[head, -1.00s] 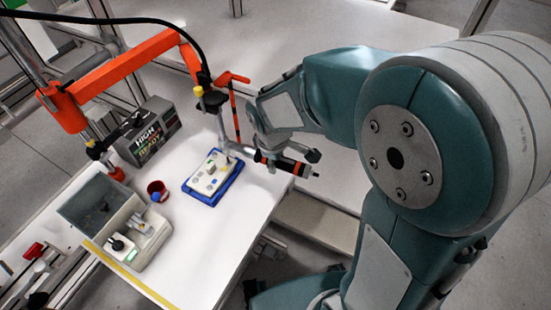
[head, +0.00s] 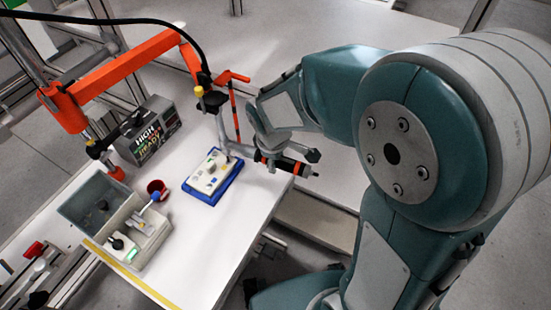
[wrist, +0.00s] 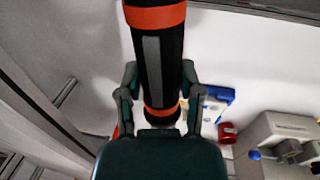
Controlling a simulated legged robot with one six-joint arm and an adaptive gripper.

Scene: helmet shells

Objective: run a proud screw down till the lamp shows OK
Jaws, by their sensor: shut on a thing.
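My gripper (wrist: 160,95) is shut on a black cylindrical driver with orange bands (wrist: 158,55); the fingers sit on either side of its body. In the head view the driver (head: 288,164) lies nearly level at the right edge of the table. A pale plate with small coloured parts (head: 208,172) rests in a blue tray (head: 213,199), left of my gripper. The screw heads are too small to make out. The display box (head: 147,128) reads HIGH and READY.
An orange jointed arm (head: 125,67) with a black cable spans the back left. A red cup (head: 157,187), grey bin (head: 95,203) and grey box with a black knob (head: 137,232) stand left of the tray. The front right of the white table is clear.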

